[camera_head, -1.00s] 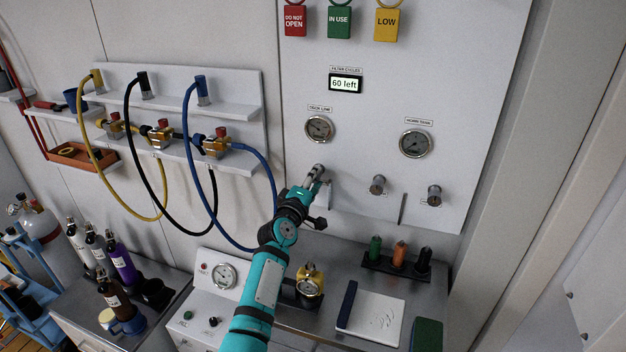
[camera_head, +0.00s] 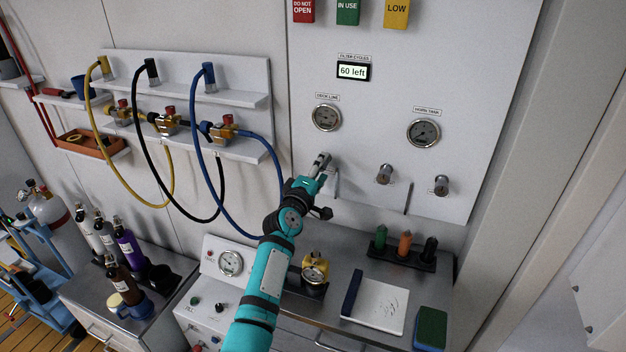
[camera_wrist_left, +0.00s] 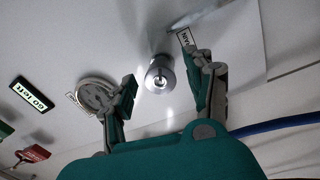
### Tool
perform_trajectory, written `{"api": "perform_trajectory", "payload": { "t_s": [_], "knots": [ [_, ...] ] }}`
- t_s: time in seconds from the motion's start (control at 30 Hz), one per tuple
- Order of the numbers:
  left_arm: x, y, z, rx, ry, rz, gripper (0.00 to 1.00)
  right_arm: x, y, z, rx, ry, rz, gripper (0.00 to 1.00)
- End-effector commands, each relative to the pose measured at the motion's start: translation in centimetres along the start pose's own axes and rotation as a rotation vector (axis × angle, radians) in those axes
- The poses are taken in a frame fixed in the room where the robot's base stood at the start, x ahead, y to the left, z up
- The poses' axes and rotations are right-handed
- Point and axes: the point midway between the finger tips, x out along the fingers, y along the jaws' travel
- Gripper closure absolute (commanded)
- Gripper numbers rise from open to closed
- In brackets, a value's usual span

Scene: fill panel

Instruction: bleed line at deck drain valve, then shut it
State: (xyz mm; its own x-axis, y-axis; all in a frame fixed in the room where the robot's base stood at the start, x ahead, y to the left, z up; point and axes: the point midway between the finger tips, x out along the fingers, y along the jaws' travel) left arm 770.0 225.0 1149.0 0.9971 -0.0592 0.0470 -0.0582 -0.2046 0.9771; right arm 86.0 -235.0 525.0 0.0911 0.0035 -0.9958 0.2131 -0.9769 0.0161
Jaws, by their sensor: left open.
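The drain valve is a round metal fitting on the white wall panel, below the deck line gauge (camera_head: 326,117). In the left wrist view the valve (camera_wrist_left: 160,76) sits between the two spread fingers of my left gripper (camera_wrist_left: 165,84), with space on both sides. A label partly reading "AIN" (camera_wrist_left: 185,37) is beside it, and the gauge (camera_wrist_left: 97,94) shows behind the left finger. In the head view my left gripper (camera_head: 318,176) is at this valve and covers part of it. It is open and holds nothing. My right gripper is out of view.
Two more valves (camera_head: 384,174) (camera_head: 441,186) stick out to the right. A display (camera_head: 353,71) reads "60 left". Hoses (camera_head: 282,172) hang to the left. The metal bench (camera_head: 345,262) below carries a yellow gauge unit (camera_head: 315,271), a notebook (camera_head: 377,301) and a bottle rack (camera_head: 400,257).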

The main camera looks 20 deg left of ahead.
Motion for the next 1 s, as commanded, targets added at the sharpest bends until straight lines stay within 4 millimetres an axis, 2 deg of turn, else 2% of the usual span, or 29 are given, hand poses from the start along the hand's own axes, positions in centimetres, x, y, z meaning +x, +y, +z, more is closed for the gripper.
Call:
{"api": "perform_trajectory", "payload": {
  "t_s": [0.5,0.7,1.0],
  "knots": [
    [-9.7,-0.2,0.1,0.000,-0.001,-0.004,0.46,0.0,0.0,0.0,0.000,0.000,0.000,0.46],
    [-11.3,-0.2,0.1,0.000,-0.002,-0.004,0.46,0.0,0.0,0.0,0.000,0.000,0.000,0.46],
    [-11.4,-0.1,0.1,0.000,-0.002,-0.004,0.46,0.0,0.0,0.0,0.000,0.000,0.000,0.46]
  ]
}}
